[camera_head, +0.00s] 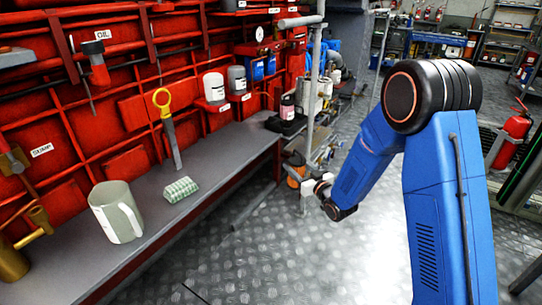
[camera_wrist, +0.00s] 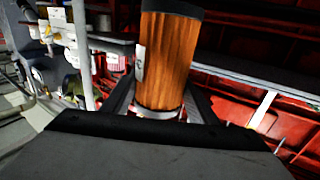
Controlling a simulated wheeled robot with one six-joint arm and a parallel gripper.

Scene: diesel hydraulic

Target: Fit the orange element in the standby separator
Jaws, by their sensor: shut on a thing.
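The orange element (camera_wrist: 167,62) is a pleated cylinder with a black cap at the top, a pale ring low down and a white label on its left side. My gripper (camera_wrist: 160,110) is shut on its lower part, with a dark finger on each side. In the head view, the element (camera_head: 294,174) shows small and partly hidden, beside my gripper (camera_head: 306,184), beyond the bench's right end. Pipework with pale housings (camera_head: 312,93) stands just behind and above it. I cannot tell which part is the standby separator.
A grey bench (camera_head: 150,185) runs along the red wall, with a mug (camera_head: 117,211), a folded cloth (camera_head: 180,189) and a yellow-handled tool (camera_head: 168,130) on or above it. A vertical pipe (camera_head: 314,90) stands close to my gripper.

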